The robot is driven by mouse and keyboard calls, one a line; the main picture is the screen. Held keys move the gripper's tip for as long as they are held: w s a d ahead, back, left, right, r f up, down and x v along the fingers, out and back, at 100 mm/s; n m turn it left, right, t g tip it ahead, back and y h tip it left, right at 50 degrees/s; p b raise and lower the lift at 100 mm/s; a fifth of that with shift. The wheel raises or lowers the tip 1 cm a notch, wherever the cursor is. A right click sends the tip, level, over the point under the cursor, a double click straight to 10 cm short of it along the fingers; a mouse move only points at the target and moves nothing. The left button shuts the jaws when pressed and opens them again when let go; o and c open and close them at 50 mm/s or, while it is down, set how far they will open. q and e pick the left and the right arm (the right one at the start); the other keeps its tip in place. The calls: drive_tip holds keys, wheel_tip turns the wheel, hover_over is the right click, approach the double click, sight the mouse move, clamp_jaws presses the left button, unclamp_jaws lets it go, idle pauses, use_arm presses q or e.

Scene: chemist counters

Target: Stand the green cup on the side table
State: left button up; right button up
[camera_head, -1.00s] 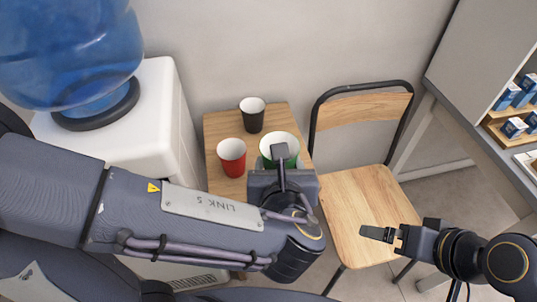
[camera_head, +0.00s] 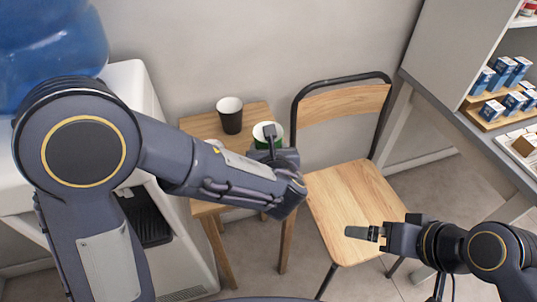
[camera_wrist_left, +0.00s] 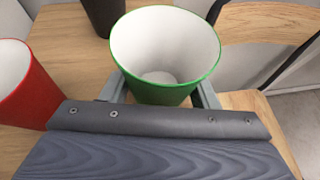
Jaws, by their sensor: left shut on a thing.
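The green cup (camera_head: 266,130) is white inside and upright, over the right part of the wooden side table (camera_head: 203,124). My left gripper (camera_head: 270,134) is shut on it. In the left wrist view the green cup (camera_wrist_left: 165,60) sits between the two fingers of my left gripper (camera_wrist_left: 162,92). Its base is hidden, so I cannot tell whether it touches the tabletop. My right gripper (camera_head: 364,232) is empty, in front of the chair seat, seen edge-on so its opening is unclear.
A black cup (camera_head: 231,116) stands at the table's back. A red cup (camera_wrist_left: 24,88) stands left of the green one, hidden by my arm in the head view. A chair (camera_head: 352,200) is right of the table, a water dispenser (camera_head: 128,84) left.

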use_arm(q)
drive_tip(key=shift+f, duration=0.95)
drive_tip(key=shift+f+b, duration=0.2)
drive_tip(key=shift+b, duration=0.1)
drive_tip(key=o, duration=0.9)
drive_tip(key=shift+o, duration=0.2)
drive_tip(key=shift+r, duration=0.15)
